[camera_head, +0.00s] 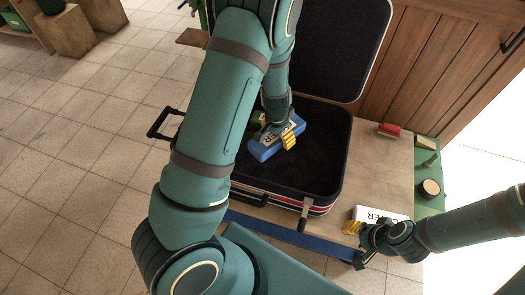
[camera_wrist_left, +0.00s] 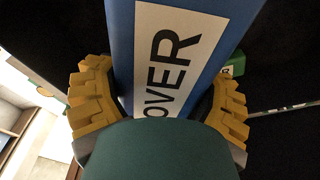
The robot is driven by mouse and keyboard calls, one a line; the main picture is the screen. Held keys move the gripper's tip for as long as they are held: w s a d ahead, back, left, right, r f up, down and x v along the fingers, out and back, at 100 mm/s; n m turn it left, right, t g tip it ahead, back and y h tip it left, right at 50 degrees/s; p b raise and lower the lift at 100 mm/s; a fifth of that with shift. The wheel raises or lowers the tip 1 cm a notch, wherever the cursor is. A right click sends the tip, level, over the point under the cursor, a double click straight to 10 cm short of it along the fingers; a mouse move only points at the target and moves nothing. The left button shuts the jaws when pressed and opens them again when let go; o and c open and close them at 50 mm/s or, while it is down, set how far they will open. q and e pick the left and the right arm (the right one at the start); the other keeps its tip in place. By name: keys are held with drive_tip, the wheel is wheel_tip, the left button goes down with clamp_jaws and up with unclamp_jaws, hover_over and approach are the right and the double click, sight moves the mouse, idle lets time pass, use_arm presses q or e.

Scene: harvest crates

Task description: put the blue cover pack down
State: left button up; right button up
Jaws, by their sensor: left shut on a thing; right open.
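The blue cover pack (camera_head: 264,150) has a white label and is over the inside of the open dark suitcase (camera_head: 321,182) in the head view. My left gripper (camera_head: 281,140) is shut on the pack. In the left wrist view the pack (camera_wrist_left: 122,40) lies between the yellow fingers of the left gripper (camera_wrist_left: 160,105), and its label reads "OVER". I cannot tell whether the pack touches the suitcase floor. My right gripper (camera_head: 362,240) is open at the front right, beside a white labelled pack (camera_head: 377,215) on the table; its exact contact with that pack is unclear.
The suitcase stands on a wooden table (camera_head: 385,165), lid raised at the back. A green item (camera_head: 259,118) is partly hidden inside it, near the left gripper. A red block (camera_head: 389,130) and a round wooden-topped item (camera_head: 429,188) are at the right. The suitcase's right half looks clear.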

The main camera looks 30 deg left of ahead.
use_arm(q)
drive_tip(key=a+f+m+b, duration=0.1)
drive_tip(key=a+f, duration=0.1)
drive_tip(key=f, duration=0.3)
drive_tip(key=w+a+f+m+b, duration=0.1)
drive_tip(key=a+f, duration=0.2)
drive_tip(key=f, duration=0.2)
drive_tip(key=w+a+f+m, duration=0.1)
drive_tip(key=a+f, duration=0.1)
drive_tip(key=f, duration=0.4)
drive_tip(key=shift+w+a+h+b, duration=0.1)
drive_tip(key=shift+a+h+b, duration=0.05)
drive_tip(key=shift+h+b, duration=0.2)
drive_tip(key=shift+f+b, duration=0.6)
drive_tip(key=shift+f, duration=1.6)
drive_tip(key=shift+r, duration=0.1)
drive_tip(key=shift+f, duration=0.2)
drive_tip(key=o, duration=1.2)
drive_tip(key=shift+r, duration=0.1)
drive_tip(key=shift+r, duration=0.1)
